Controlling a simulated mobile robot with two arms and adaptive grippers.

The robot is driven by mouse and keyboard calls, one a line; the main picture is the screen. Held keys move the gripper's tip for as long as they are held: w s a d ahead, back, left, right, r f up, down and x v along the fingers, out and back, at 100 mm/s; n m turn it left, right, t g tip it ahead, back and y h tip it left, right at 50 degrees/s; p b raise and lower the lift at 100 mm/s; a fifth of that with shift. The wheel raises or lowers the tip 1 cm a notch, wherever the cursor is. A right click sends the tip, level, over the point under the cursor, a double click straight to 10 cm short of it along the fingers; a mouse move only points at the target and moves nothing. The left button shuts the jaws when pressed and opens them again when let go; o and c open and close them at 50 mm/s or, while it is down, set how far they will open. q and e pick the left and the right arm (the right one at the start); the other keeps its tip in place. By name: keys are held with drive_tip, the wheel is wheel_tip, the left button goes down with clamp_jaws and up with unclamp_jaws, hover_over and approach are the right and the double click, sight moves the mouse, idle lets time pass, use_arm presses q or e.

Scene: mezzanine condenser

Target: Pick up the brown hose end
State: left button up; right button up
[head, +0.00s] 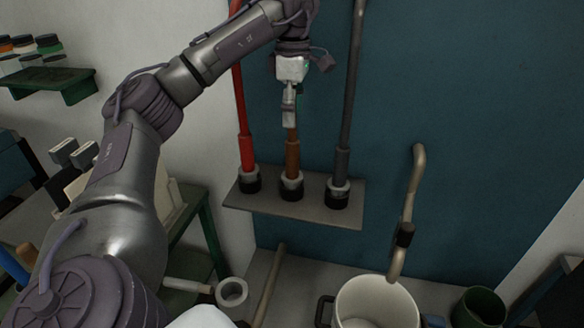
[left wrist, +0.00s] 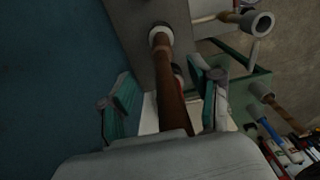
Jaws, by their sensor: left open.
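The brown hose (head: 292,152) hangs upright against the blue wall. Its lower end sits in the middle black socket (head: 291,187) of a grey shelf, between a red hose (head: 245,152) and a grey hose (head: 342,160). My left gripper (head: 289,122) points down at the hose above its end, hiding the part behind it. In the left wrist view the brown hose (left wrist: 170,88) runs between the two teal-padded fingers of my open left gripper (left wrist: 162,84), with a visible gap on the left side. Whether the right finger touches it is unclear. My right gripper is not in view.
The grey shelf (head: 300,207) juts from the wall. A green rack (head: 60,85) is at the upper left.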

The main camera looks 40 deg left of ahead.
sight(293, 141)
use_arm(q)
drive_tip(key=f, duration=0.1)
drive_tip(key=f+b, duration=0.1)
drive_tip(key=f, duration=0.1)
drive_tip(key=f+b, duration=0.1)
drive_tip(key=f, duration=0.1)
drive_tip(key=shift+s+d+f, duration=0.2)
drive_tip(key=shift+d+f, duration=0.05)
drive_tip(key=shift+f+p, duration=0.3)
drive_tip(key=shift+f, duration=0.05)
drive_tip(key=shift+w+a+f, duration=0.1)
drive_tip(key=shift+a+f, duration=0.05)
drive_tip(key=shift+f, duration=0.65)
drive_tip(key=shift+f+p, duration=0.5)
drive_tip(key=shift+f, duration=0.1)
drive_tip(key=f, duration=0.1)
drive_tip(key=f+p, duration=0.1)
drive_tip(key=f, duration=0.1)
drive_tip(key=shift+a+f, duration=0.2)
drive_tip(key=shift+f, duration=0.35)
drive_tip(key=shift+r, duration=0.1)
clamp_jaws()
